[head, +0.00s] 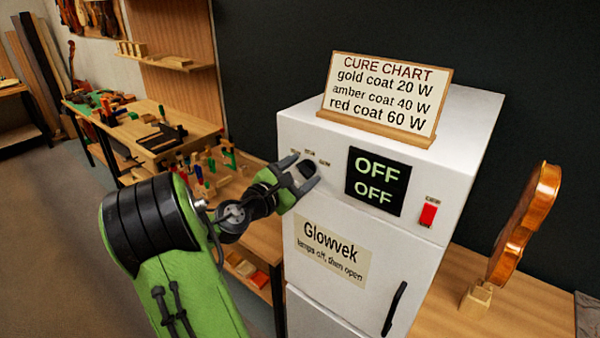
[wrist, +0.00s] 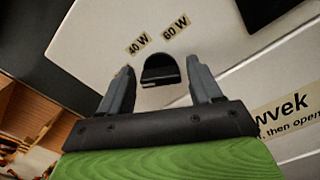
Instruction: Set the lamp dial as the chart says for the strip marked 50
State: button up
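The white Glowvek cabinet (head: 380,245) has a black lamp dial, seen between my fingers in the wrist view (wrist: 161,71). Labels 40 W (wrist: 138,43) and 60 W (wrist: 175,27) show beyond the dial there; the pointer setting is unclear. My gripper (head: 301,174) is open, one finger on each side of the dial, with small gaps showing in the wrist view (wrist: 161,82). The cure chart (head: 385,95) reads gold coat 20 W, amber coat 40 W, red coat 60 W. The display (head: 378,182) reads OFF on both lines. I see no strip marked 50.
A red switch (head: 428,214) sits right of the display. The cabinet's black door handle (head: 394,308) is lower right; its sign (head: 331,249) says lamps off, then open. A violin body (head: 524,225) stands on the bench at right. A tool-covered workbench (head: 150,130) is at left.

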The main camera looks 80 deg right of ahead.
jog(key=c, duration=0.8)
